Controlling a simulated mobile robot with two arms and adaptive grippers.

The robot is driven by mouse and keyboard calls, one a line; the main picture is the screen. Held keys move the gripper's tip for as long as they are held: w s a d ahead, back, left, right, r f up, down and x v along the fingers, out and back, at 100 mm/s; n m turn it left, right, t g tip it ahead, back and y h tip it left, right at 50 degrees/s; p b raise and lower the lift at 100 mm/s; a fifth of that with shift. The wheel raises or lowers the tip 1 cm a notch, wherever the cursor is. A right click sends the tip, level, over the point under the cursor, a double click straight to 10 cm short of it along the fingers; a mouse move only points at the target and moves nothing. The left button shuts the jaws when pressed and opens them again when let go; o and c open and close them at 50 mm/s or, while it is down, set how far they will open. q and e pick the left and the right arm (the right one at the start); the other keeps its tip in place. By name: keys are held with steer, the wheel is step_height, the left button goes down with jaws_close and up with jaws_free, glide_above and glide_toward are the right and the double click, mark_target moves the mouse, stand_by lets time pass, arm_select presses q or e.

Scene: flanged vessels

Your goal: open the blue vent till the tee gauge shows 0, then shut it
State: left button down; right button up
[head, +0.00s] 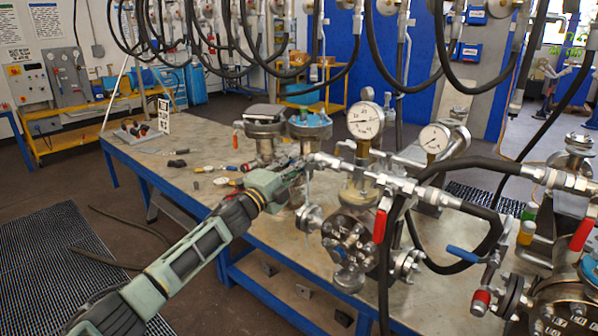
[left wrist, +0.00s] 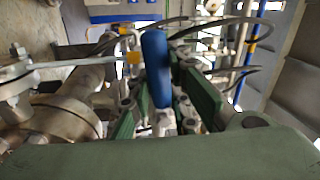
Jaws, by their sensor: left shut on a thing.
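My left gripper (head: 303,166) reaches in from the left to the pipework in front of the flanged vessel (head: 350,237). In the left wrist view its green fingers (left wrist: 165,105) are shut on the blue vent handle (left wrist: 155,55), a rounded blue lever standing up between them. In the head view this handle is hidden by the gripper. A large round white gauge (head: 365,120) stands above the vessel, and a second gauge (head: 433,139) is to its right. I cannot tell which is the tee gauge, and their scales are too small to read. My right gripper is not in view.
A red lever (head: 380,226) hangs in front of the vessel. Another blue lever (head: 463,253) and black hoses (head: 470,165) are to the right. Two more vessels stand behind my gripper. The left of the bench (head: 205,140) holds small loose parts.

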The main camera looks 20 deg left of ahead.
arm_select(q)
steer(key=shift+r+m, duration=0.25)
steer(key=shift+m, duration=0.55)
steer(key=c, duration=1.6)
jaws_free()
steer(key=shift+r, duration=0.15)
steer(key=shift+s+a, duration=0.1)
steer(key=v, duration=1.2)
